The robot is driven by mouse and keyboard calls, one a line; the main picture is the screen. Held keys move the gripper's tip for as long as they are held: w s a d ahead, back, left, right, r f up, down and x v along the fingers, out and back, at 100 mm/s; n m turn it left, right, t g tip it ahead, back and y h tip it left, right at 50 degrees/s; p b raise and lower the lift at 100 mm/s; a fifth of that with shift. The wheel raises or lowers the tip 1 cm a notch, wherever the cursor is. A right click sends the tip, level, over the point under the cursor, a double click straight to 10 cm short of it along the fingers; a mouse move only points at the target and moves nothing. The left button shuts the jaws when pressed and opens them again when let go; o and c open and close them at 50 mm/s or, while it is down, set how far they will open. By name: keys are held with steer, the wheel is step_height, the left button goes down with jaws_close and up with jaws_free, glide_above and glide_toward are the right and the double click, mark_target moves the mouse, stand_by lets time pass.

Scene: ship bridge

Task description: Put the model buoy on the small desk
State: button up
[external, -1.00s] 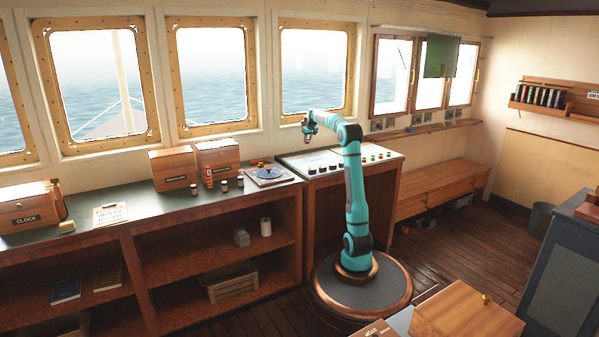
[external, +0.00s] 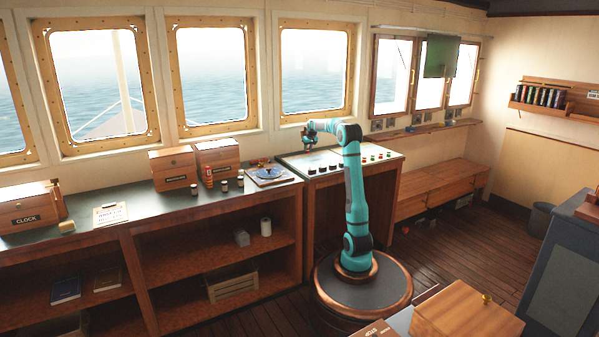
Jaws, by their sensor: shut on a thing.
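My gripper (external: 308,144) hangs from my bent arm above the left back part of a sloping console top, near the window wall. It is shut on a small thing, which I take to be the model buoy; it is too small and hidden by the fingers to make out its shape. I cannot tell for sure which surface is the small desk; a grey-topped one (external: 399,318) shows in part at the bottom edge, with a wooden box on it.
The console (external: 325,176) carries several dark and coloured knobs. To its left, a long counter (external: 150,205) holds wooden boxes (external: 173,168), a red bottle (external: 209,177), small jars and a blue round item (external: 268,173). A low wooden bench (external: 440,182) stands right. The floor between is mostly clear.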

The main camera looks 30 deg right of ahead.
steer(key=o, duration=1)
steer(key=v, duration=1.2)
steer(key=shift+r, duration=0.15)
steer(key=s+a+r+t+h, duration=0.1)
steer(key=s+a+r+t, duration=0.3)
steer(key=s, duration=0.6)
steer(key=s+a+r+t, duration=0.2)
steer(key=s+a+r, duration=0.3)
steer(key=s, duration=0.4)
steer(key=s+a+t, duration=0.2)
steer(key=s, duration=0.6)
steer(key=s+a+f+t, duration=0.1)
steer(key=s+a+t, duration=0.1)
steer(key=s, duration=0.6)
steer(key=s+a+f+t+y, duration=0.1)
steer(key=s+a+t, duration=0.1)
steer(key=s, duration=0.6)
steer(key=shift+s+f+t, duration=0.1)
steer(key=shift+f+t, duration=0.15)
steer(key=shift+t, duration=0.15)
